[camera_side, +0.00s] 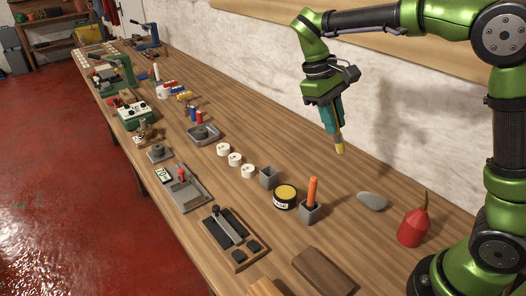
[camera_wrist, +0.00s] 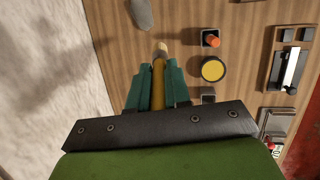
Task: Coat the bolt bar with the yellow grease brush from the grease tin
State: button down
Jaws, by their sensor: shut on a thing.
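My gripper (camera_side: 331,118) is shut on the yellow brush (camera_side: 339,147), held tip down well above the bench. In the wrist view the brush (camera_wrist: 158,80) lies between the teal fingers, its pale tip pointing away. The round grease tin (camera_side: 285,203) with yellow grease stands on the bench, below and left of the brush; it also shows in the wrist view (camera_wrist: 213,69). The metal bolt bar (camera_side: 229,226) with a dark knob lies on a wooden board with black pads, farther left and nearer the front; it also shows in the wrist view (camera_wrist: 290,70).
An orange-handled tool stands in a grey holder (camera_side: 309,214) beside the tin; an empty grey holder (camera_side: 268,178) is on its other side. A grey stone (camera_side: 372,201) and red oil can (camera_side: 412,228) are to the right. A brown block (camera_side: 323,270) lies in front. The wall runs behind.

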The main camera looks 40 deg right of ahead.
jog(key=w+a+t+y, duration=0.1)
jog(key=w+a+t, duration=0.15)
jog(key=a, duration=2.45)
notch_tip(320, 180, down, 12)
jog(key=shift+s+d+f, duration=0.15)
jog(key=shift+s+d, duration=0.15)
jog(key=shift+d, duration=0.05)
jog(key=shift+f, duration=0.7)
jog(key=shift+w, duration=0.15)
jog(key=shift+w, duration=0.65)
jog(key=shift+w, duration=0.8)
